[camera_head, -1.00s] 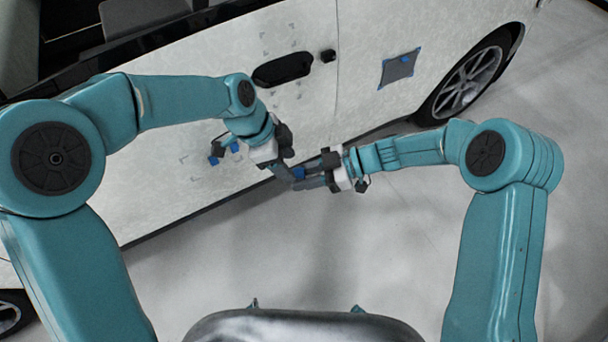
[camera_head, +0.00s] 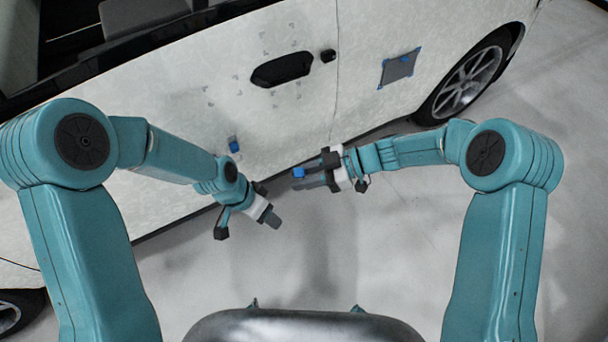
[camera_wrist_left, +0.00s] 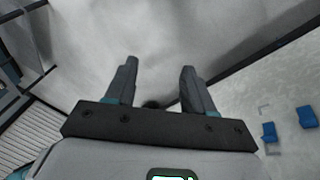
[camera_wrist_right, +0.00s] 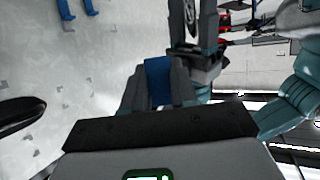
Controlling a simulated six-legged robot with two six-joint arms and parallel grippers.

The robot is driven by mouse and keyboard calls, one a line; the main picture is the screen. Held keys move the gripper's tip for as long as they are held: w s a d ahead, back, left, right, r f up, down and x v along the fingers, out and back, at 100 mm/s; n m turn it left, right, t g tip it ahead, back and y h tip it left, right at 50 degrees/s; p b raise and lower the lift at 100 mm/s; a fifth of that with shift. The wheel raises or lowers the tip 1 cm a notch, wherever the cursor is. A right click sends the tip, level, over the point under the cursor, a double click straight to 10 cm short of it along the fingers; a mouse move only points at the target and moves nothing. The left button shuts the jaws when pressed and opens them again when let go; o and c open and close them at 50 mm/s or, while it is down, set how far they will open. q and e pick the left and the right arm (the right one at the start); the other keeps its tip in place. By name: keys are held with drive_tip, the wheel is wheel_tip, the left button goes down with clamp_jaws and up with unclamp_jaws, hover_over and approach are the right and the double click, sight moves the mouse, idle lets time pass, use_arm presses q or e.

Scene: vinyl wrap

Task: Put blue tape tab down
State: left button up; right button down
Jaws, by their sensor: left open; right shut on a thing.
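A blue tape tab (camera_head: 298,172) is held between the fingers of my right gripper (camera_head: 310,180), in front of the lower car door. The tab also shows in the right wrist view (camera_wrist_right: 158,82), between the shut fingertips. My left gripper (camera_head: 268,213) is open and empty, lower and to the left, apart from the tab and pointing down at the floor. Its spread fingers show in the left wrist view (camera_wrist_left: 157,82). More blue tape (camera_head: 234,145) sits on the door; two blue pieces show there in the left wrist view (camera_wrist_left: 307,117).
The white car door (camera_head: 180,120) has a black handle (camera_head: 282,69) and faint corner marks. A grey patch with blue corner tabs (camera_head: 398,68) is on the panel near the wheel (camera_head: 467,82). The grey floor (camera_head: 400,260) is clear.

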drive_tip(key=shift+r, duration=0.1)
drive_tip(key=w+d+r+m+t+h, duration=0.25)
drive_tip(key=r+m+t, duration=0.25)
drive_tip(key=r, duration=0.3)
drive_tip(key=w+d+r+m+t+h, duration=0.1)
drive_tip(key=w+d+r+m+t, duration=0.25)
drive_tip(key=r+t, duration=0.3)
drive_tip(key=d+f+m+t+h, duration=0.2)
drive_tip(key=d+f+m+h, duration=0.1)
drive_tip(key=d+m+h, duration=0.4)
drive_tip(key=d+f+m+t+h, duration=0.2)
drive_tip(key=d+f+m+h, duration=0.15)
drive_tip(key=d, duration=0.55)
use_arm(q)
drive_tip(key=s+a+f+n, duration=0.1)
drive_tip(key=s+f+n, duration=0.7)
drive_tip(key=s, duration=0.5)
drive_tip(key=shift+f+n, duration=0.4)
drive_tip(key=shift+f, duration=0.35)
use_arm(e)
drive_tip(key=shift+y, duration=0.3)
drive_tip(key=shift+a+v, duration=0.25)
drive_tip(key=shift+v, duration=0.85)
drive_tip(key=shift+a+v, duration=0.2)
drive_tip(key=shift+v, duration=0.85)
